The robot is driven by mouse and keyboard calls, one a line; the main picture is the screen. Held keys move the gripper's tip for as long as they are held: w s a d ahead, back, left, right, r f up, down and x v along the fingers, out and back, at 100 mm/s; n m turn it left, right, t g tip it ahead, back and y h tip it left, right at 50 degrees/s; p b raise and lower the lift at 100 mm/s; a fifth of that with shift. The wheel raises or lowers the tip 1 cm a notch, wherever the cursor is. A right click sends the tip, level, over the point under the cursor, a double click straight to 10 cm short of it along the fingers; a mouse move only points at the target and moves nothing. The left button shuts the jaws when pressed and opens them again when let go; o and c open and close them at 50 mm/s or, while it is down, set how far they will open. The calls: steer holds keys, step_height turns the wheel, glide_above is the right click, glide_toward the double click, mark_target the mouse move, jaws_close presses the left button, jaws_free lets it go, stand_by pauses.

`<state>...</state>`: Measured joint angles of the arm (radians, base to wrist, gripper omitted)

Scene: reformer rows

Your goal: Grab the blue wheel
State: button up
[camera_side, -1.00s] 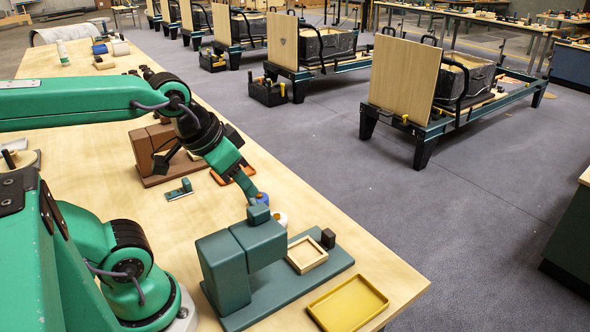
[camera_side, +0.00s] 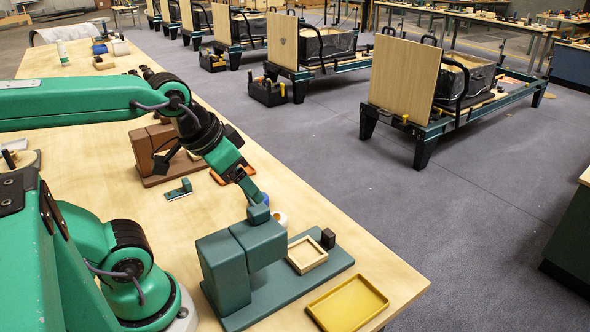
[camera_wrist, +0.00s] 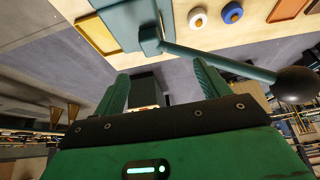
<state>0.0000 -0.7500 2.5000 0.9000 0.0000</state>
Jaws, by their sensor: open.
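The blue wheel (camera_wrist: 232,12), a small ring with a pale centre, lies on the wooden bench at the top of the wrist view. In the side view, only a sliver of the blue wheel (camera_side: 266,199) shows behind a slim teal part. A white wheel (camera_wrist: 198,18) lies beside it and also shows in the side view (camera_side: 280,219). My gripper (camera_wrist: 161,74) is open, its green fingers apart with no wheel between them. In the side view, it hangs above the bench, near the wheels; its exact gap from them is unclear.
A teal press-like fixture (camera_side: 225,270) stands in front of the wheels. A teal lever with a black ball knob (camera_wrist: 297,85) crosses close to my gripper. A wooden tray (camera_side: 306,255), yellow tray (camera_side: 348,304) and brown block fixture (camera_side: 150,145) are around. The bench's left is mostly clear.

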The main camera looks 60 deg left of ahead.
steer(key=shift+r, duration=0.15)
step_height(320, 180, up, 5)
steer(key=w+a+r+m+g, duration=0.3)
steer(key=w+a+m, duration=0.1)
steer(key=w+a, duration=0.45)
steer(key=w+a+f+m+g, duration=0.1)
steer(key=w+a+f+m, duration=0.15)
steer(key=a, duration=0.45)
steer(key=w+a+f+m+g, duration=0.1)
steer(key=w+a+m+g, duration=0.1)
steer(key=w+a, duration=0.3)
steer(key=f, duration=0.7)
steer(key=a+f, duration=0.1)
steer(key=f, duration=0.7)
steer(key=s+f, duration=0.1)
steer(key=f, duration=0.7)
steer(key=shift+s+a+f, duration=0.1)
steer(key=shift+a+f, duration=0.1)
steer(key=shift+f, duration=0.05)
steer(key=shift+f, duration=2.6)
